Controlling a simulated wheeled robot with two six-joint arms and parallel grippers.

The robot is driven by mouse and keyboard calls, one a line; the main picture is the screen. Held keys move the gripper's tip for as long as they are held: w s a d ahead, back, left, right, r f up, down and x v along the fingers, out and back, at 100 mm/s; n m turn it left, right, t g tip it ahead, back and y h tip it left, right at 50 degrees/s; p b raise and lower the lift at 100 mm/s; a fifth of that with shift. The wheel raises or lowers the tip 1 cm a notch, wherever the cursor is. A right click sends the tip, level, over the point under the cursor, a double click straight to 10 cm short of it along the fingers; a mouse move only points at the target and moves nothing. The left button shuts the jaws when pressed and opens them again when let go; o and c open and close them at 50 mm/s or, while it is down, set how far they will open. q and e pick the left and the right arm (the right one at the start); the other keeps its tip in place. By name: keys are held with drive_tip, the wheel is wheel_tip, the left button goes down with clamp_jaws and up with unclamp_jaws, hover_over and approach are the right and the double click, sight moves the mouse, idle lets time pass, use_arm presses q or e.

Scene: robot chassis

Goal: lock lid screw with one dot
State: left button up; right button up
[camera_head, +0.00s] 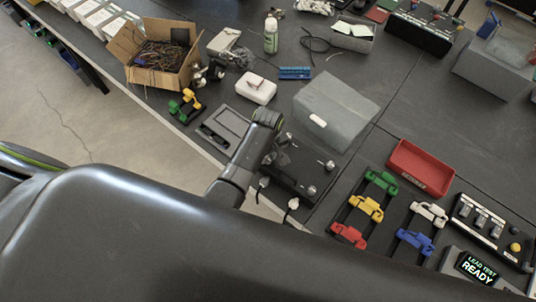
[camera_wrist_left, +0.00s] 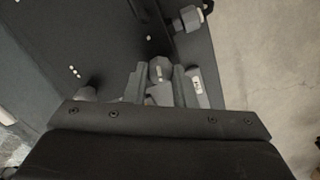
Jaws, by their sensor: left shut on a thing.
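The black chassis lid (camera_head: 296,170) lies on the table in the middle of the head view, with grey screws around its edge, among them a right-hand screw (camera_head: 326,164) and a lower screw (camera_head: 311,190). My left gripper (camera_wrist_left: 162,84) is shut on a grey screw (camera_wrist_left: 157,68) at the lid's edge in the left wrist view. Another screw (camera_wrist_left: 189,19) stands apart at the top. White dot marks (camera_wrist_left: 75,71) show on the lid (camera_wrist_left: 105,50), and a single small dot (camera_wrist_left: 148,38) lies near the held screw. My right gripper is out of view.
A grey box (camera_head: 335,108) stands just behind the lid. A rack with green, yellow and red pieces (camera_head: 368,207), a red tray (camera_head: 420,170) and a READY display (camera_head: 478,268) lie to the right. An open carton (camera_head: 155,55) of cables is at the far left.

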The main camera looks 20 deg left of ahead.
use_arm(q)
drive_tip(key=m, duration=0.3)
drive_tip(key=shift+m, duration=0.4)
drive_tip(key=m, duration=0.4)
drive_tip(key=shift+m, duration=0.3)
drive_tip(key=m, duration=0.4)
drive_tip(key=shift+m, duration=1.5)
drive_tip(key=o, duration=1)
